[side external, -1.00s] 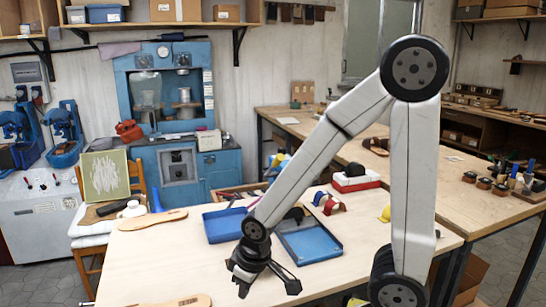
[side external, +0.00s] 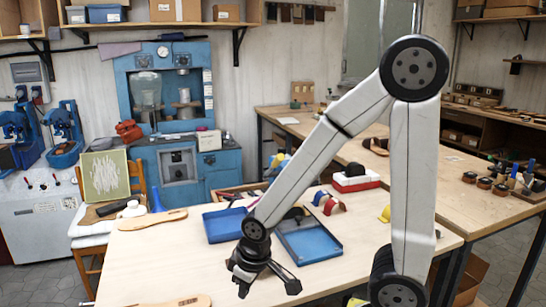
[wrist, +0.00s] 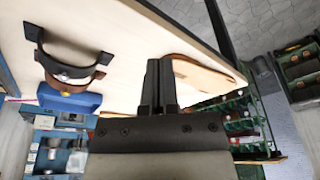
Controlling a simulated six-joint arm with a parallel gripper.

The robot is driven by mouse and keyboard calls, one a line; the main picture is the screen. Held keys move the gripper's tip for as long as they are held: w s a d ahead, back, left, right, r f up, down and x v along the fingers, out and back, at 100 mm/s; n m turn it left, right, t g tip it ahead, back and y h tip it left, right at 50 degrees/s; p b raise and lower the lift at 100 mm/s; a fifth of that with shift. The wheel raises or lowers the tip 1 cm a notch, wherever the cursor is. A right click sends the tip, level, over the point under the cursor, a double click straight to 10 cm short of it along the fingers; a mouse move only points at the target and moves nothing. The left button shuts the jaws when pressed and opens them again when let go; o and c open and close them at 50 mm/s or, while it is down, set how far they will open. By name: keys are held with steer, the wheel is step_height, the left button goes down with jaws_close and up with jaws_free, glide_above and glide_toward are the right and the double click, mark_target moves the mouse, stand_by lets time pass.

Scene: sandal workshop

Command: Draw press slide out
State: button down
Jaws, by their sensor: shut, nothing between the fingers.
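The blue press-like machine (side external: 166,100) stands against the back wall in the side view, with a clear vessel in its upper bay and a cabinet below. I cannot make out which part is a press slide. My gripper (wrist: 160,65) shows in the wrist view with its two dark fingers together and nothing between them. In the side view my gripper (side external: 266,284) hangs low over the front of the light wooden table (side external: 190,262), well apart from the blue machine. Whether it touches the table is unclear.
Two blue trays lie on the table, one (side external: 224,226) behind and one (side external: 318,254) to the right of my gripper, partly behind my arm. A wooden sole (side external: 153,219) lies at the left. Blue machines (side external: 66,135) and a chair (side external: 140,182) stand beyond the table.

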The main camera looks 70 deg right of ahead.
steer(key=c, duration=1.3)
jaws_free()
steer(key=o, duration=0.7)
steer(key=shift+r, duration=0.1)
steer(key=shift+o, duration=1.2)
steer(key=shift+r, duration=0.2)
steer(key=w+d+r+m+g+h, duration=0.1)
steer(key=d+r+m+h, duration=0.1)
steer(key=d+m, duration=0.85)
steer(key=w+d+r+m+g+h, duration=0.15)
steer(key=d+m, duration=0.55)
steer(key=d, duration=0.7)
steer(key=shift+m+h, duration=0.25)
steer(key=shift+h, duration=0.2)
steer(key=f, duration=0.4)
steer(key=s+f, duration=0.1)
steer(key=f, duration=0.1)
steer(key=shift+d+f, duration=0.1)
steer(key=shift+d, duration=0.1)
